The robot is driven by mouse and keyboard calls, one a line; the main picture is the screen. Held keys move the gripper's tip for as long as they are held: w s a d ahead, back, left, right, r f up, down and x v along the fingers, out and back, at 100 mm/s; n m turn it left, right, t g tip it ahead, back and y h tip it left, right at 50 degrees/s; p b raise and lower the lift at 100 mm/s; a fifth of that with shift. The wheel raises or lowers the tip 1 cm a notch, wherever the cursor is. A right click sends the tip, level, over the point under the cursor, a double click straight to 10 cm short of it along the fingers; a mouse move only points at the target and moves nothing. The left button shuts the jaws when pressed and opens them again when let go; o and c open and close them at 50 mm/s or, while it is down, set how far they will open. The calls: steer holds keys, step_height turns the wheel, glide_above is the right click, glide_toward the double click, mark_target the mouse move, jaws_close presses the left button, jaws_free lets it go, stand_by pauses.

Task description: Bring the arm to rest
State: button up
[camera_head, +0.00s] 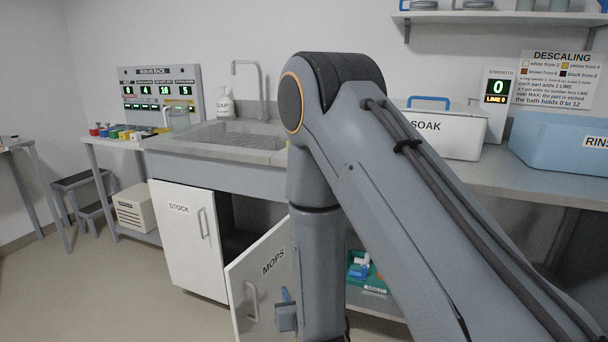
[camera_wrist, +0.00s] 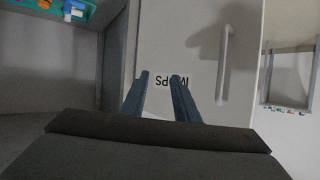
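My arm rises large in the head view, bends at a dark elbow, and its forearm hangs down in front of the counter. My gripper (camera_wrist: 160,82) shows in the wrist view with its two blue-grey fingers apart and nothing between them. Behind the fingers is the pale MOPS door (camera_wrist: 205,50), its label upside down. In the head view the MOPS door (camera_head: 262,285) stands swung open, and part of the gripper shows low beside it, mostly hidden by my forearm. I cannot tell whether the fingers touch the door.
The STOCK door (camera_head: 190,238) is left of the dark cabinet opening. A sink (camera_head: 225,138) is above. The SOAK box (camera_head: 445,134) and blue RINSE tub (camera_head: 560,145) stand on the counter at right. A teal tray (camera_head: 372,286) sits low behind my arm.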

steer(key=s+d+r+m+g+h, duration=0.1)
steer(key=s+d+r+g, duration=0.2)
steer(key=d, duration=0.4)
steer(key=s+d+r+g+h, duration=0.1)
steer(key=d+r+g, duration=0.25)
steer(key=d, duration=0.25)
steer(key=s+d+r+m+g+h, duration=0.1)
steer(key=s+d+r+g, duration=0.1)
steer(key=s+d+r, duration=0.4)
steer(key=s+d+r+g, duration=0.1)
steer(key=s+d+g, duration=0.1)
steer(key=s+d, duration=0.35)
steer(key=s+a+r+n+g, duration=0.25)
steer(key=s+a+r, duration=0.45)
steer(key=s+a, duration=0.4)
steer(key=d+r+m+p, duration=0.2)
steer(key=d+r+p, duration=0.4)
steer(key=p, duration=0.8)
steer(key=shift+d+r+m, duration=0.35)
steer(key=shift+d+r, duration=0.05)
steer(key=shift+d, duration=0.85)
steer(key=shift+s, duration=0.1)
